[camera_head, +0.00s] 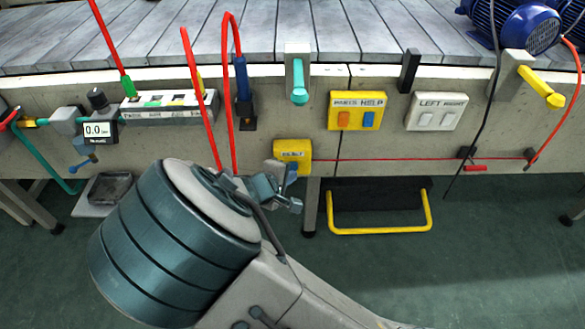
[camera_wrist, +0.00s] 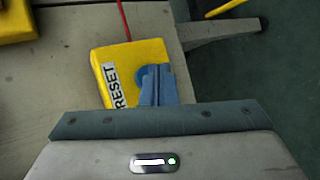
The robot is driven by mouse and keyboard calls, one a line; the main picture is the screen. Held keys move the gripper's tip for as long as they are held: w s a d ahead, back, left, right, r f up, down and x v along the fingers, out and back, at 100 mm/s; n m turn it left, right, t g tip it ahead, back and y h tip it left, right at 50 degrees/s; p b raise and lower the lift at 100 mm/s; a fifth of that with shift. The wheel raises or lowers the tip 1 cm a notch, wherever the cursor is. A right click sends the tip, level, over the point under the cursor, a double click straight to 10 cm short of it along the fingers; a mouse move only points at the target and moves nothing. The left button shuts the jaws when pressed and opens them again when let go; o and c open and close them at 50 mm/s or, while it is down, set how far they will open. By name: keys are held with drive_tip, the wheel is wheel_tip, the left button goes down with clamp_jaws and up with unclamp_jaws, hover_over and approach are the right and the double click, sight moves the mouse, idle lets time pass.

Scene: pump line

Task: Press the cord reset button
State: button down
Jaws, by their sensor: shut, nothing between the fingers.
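The yellow reset box (camera_head: 297,148) is mounted low on the front of the conveyor frame. In the wrist view the box (camera_wrist: 98,62) shows a "RESET" label and a round blue button (camera_wrist: 141,76), partly hidden behind my fingers. My gripper (camera_wrist: 158,68) is shut and empty, with its blue fingertips over the right part of the button. I cannot tell whether they touch it. In the head view my gripper (camera_head: 291,171) is at the lower part of the box and the button does not show clearly.
A red cord (camera_head: 400,158) runs right from the box along the frame. Above are a yellow "PARTS HELP" box (camera_head: 357,111) and a white "LEFT RIGHT" switch box (camera_head: 436,111). A yellow-barred pedal (camera_head: 380,230) is below right. Red hoses (camera_head: 230,90) hang close above my arm.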

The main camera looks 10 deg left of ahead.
drive_tip(key=shift+s, duration=0.3)
drive_tip(key=s, duration=0.2)
drive_tip(key=s+d+b, duration=0.1)
drive_tip(key=s, duration=0.1)
drive_tip(key=shift+s+d, duration=0.15)
drive_tip(key=shift+s, duration=0.2)
idle(0.6)
drive_tip(key=s+d+r+m+g+p, duration=0.2)
drive_tip(key=d+r+m+g+p, duration=0.65)
drive_tip(key=d+r+p, duration=1.1)
drive_tip(key=s+d+r+m+y+p, duration=0.1)
drive_tip(key=s+d+r+m+p, duration=0.1)
drive_tip(key=r+p, duration=0.3)
drive_tip(key=s+d+r+m+y+p, duration=0.1)
drive_tip(key=s+r+p, duration=0.3)
drive_tip(key=r, duration=1)
drive_tip(key=s+d+r+m+y+p, duration=0.2)
drive_tip(key=r+p, duration=0.4)
drive_tip(key=r, duration=0.3)
drive_tip(key=shift+s+d+r+m, duration=0.4)
drive_tip(key=shift+s+d+m, duration=0.05)
drive_tip(key=shift+d+m, duration=0.5)
drive_tip(key=shift+t, duration=0.25)
